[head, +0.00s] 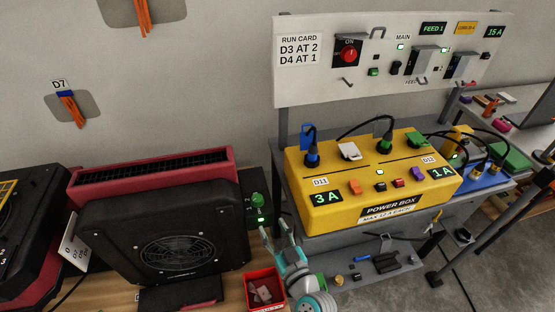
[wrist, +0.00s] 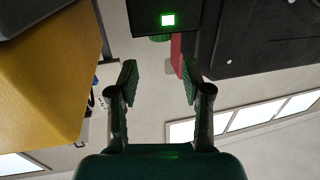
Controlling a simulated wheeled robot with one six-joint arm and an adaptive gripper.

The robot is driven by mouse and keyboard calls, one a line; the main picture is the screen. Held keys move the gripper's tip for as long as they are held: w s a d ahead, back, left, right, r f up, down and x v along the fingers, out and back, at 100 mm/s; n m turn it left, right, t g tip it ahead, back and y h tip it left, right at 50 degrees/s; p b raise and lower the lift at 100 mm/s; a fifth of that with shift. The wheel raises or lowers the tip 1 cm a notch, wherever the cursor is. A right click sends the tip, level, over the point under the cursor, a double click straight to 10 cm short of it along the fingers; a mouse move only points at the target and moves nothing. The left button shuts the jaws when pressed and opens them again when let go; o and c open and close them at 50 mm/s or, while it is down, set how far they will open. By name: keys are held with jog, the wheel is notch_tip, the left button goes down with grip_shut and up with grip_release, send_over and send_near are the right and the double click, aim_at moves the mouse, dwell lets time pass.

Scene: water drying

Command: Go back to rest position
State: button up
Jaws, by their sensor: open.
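My gripper (head: 279,236) is in the lower middle of the head view, with its fingers pointing up. It is open and empty; the wrist view shows its two fingers (wrist: 157,78) spread apart with nothing between them. It stands between the black fan unit and the yellow power box (head: 375,178). A dark box with a green knob (head: 258,200) is just behind the fingers. In the wrist view a lit green square (wrist: 168,20) shows on a dark box beyond the fingertips.
The black fan unit (head: 165,240) and a red dryer (head: 150,175) stand at left. A red bin (head: 264,288) holding small pieces is close to my gripper's left. A white switch panel (head: 390,58) rises behind the power box. Grey floor (head: 475,260) is open at lower right.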

jog(key=s+d+f+m+h, duration=0.2)
jog(key=s+d+f+h, duration=0.1)
jog(key=s+d, duration=0.55)
jog(key=s+d+f+m+h, duration=0.1)
jog(key=s+d+f+h, duration=0.1)
jog(key=s+d, duration=0.65)
jog(key=s+d+r+m+h, duration=0.1)
jog(key=s+r, duration=0.2)
jog(key=s, duration=0.4)
jog(key=s+d+r+h, duration=0.1)
jog(key=s+d+r, duration=0.1)
jog(key=s, duration=0.6)
jog(key=s+d+r+m+g+h, duration=0.1)
jog(key=s+r, duration=0.3)
jog(key=s, duration=0.4)
jog(key=shift+d+r+m, duration=0.15)
jog(key=shift+r+m, duration=0.05)
jog(key=shift+m, duration=0.1)
